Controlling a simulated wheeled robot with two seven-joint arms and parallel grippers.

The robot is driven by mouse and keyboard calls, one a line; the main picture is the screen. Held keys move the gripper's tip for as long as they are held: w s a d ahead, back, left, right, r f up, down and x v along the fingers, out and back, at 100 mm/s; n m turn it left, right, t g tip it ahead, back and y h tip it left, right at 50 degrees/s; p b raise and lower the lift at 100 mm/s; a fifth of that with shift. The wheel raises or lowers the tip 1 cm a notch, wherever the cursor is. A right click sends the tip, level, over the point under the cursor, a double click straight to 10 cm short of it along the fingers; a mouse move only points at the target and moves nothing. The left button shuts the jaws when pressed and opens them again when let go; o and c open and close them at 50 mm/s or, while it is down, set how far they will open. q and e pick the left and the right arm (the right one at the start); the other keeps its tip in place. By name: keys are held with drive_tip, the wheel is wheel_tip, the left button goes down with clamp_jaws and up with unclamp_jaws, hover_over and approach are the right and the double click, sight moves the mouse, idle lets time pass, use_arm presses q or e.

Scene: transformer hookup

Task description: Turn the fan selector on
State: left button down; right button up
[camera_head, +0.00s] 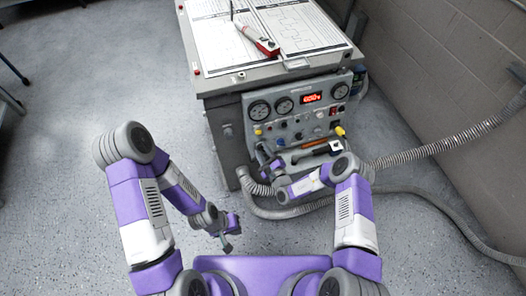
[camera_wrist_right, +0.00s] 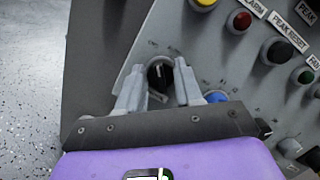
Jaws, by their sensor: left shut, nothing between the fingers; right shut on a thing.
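The fan selector appears to be the black rotary knob (camera_wrist_right: 158,73) on the grey control panel (camera_wrist_right: 215,60); the small marks around it are too blurred to read. In the right wrist view my right gripper (camera_wrist_right: 160,78) has one finger on each side of the knob and is shut on it. In the head view my right gripper (camera_head: 265,158) is at the lower left of the panel, and the knob is hidden or too small to make out. My left gripper (camera_head: 228,244) is shut and empty, low over the floor, apart from the cabinet.
The panel carries round gauges (camera_head: 260,110), a red display (camera_head: 312,98) and several coloured buttons. A blue button (camera_wrist_right: 217,97) is close to the right finger. A corrugated hose (camera_head: 440,148) runs along the right. On the cabinet top lie papers and a red-and-white tool (camera_head: 262,42).

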drive_tip(key=m+t+h+p, duration=0.1)
drive_tip(key=m, duration=0.4)
drive_tip(key=m+h, duration=0.1)
drive_tip(key=m, duration=0.1)
drive_tip(key=m+p, duration=0.1)
drive_tip(key=m, duration=0.2)
drive_tip(key=shift+m+t+h+p, duration=0.3)
drive_tip(key=shift+t+h, duration=0.1)
drive_tip(key=m, duration=0.2)
drive_tip(key=m+h+p, duration=0.1)
drive_tip(key=m, duration=0.2)
drive_tip(key=shift+s+h, duration=0.1)
drive_tip(key=shift+h, duration=0.2)
drive_tip(key=shift+f+m+h+p, duration=0.1)
drive_tip(key=shift+m+h+p, duration=0.6)
drive_tip(key=shift+m, duration=1.7)
drive_tip(key=o, duration=1)
